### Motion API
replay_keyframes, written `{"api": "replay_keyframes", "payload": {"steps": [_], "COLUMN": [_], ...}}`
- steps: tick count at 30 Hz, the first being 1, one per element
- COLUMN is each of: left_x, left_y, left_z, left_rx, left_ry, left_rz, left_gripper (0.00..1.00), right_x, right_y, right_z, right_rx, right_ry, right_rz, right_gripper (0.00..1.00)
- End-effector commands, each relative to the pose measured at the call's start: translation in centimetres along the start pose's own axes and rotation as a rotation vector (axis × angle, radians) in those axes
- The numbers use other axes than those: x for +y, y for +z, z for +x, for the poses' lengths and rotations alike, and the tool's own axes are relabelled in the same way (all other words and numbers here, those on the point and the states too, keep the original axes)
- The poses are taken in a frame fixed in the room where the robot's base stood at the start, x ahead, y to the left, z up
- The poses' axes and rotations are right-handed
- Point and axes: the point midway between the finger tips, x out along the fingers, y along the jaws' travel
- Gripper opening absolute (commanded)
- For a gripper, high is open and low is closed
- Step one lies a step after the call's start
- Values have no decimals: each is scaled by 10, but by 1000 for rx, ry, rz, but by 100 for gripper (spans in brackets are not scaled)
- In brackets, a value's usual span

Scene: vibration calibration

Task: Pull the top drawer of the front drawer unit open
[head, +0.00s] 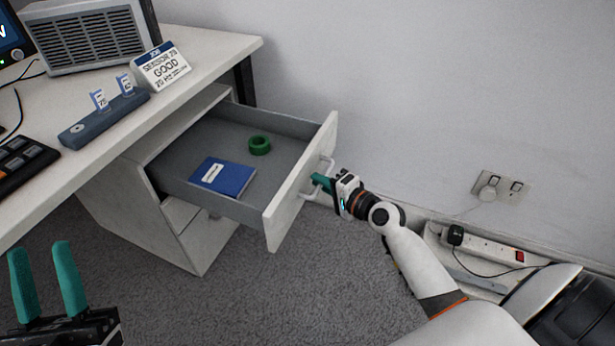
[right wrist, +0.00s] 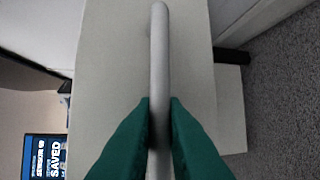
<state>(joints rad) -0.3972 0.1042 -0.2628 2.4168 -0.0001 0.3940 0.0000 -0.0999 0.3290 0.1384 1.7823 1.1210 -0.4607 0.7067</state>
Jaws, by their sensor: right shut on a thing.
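The top drawer (head: 300,190) of the white drawer unit (head: 150,215) is pulled well out from under the desk. A blue notebook (head: 222,178) and a green ring-shaped roll (head: 259,145) lie inside it. My right gripper (head: 322,183) is shut on the drawer's bar handle (head: 328,165). In the right wrist view the green fingers (right wrist: 160,125) close on both sides of the grey handle (right wrist: 159,50), in front of the pale drawer front (right wrist: 110,60). My left gripper (head: 48,280) is at the lower left of the head view, its green fingers apart and empty.
A power strip (head: 490,247) lies by the wall at right. Carpet below the drawer is clear.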

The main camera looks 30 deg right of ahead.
Motion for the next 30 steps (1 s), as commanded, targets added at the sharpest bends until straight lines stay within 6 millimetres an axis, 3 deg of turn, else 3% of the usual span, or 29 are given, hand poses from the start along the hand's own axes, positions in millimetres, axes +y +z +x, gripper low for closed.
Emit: {"api": "replay_keyframes", "payload": {"steps": [15, 16, 17, 26, 30], "left_x": [0, 0, 0, 0, 1], "left_y": [1, 1, 1, 2, -6], "left_z": [0, 0, 0, 0, 2], "left_rx": [-8, -8, -8, -8, 42], "left_ry": [-1, -1, -1, -1, 2], "left_rz": [-1, -1, -1, -1, 2], "left_gripper": [36, 36, 36, 36, 36], "right_x": [-2, -2, -2, -2, -2], "right_y": [3, 3, 3, 3, 3], "right_z": [-7, -7, -7, -8, -21], "right_rx": [-1, -1, -1, -1, -1], "right_ry": [-1, -1, -1, -1, -3], "right_rz": [1, 1, 1, 0, -1], "right_gripper": [0, 14, 19, 20, 20]}}
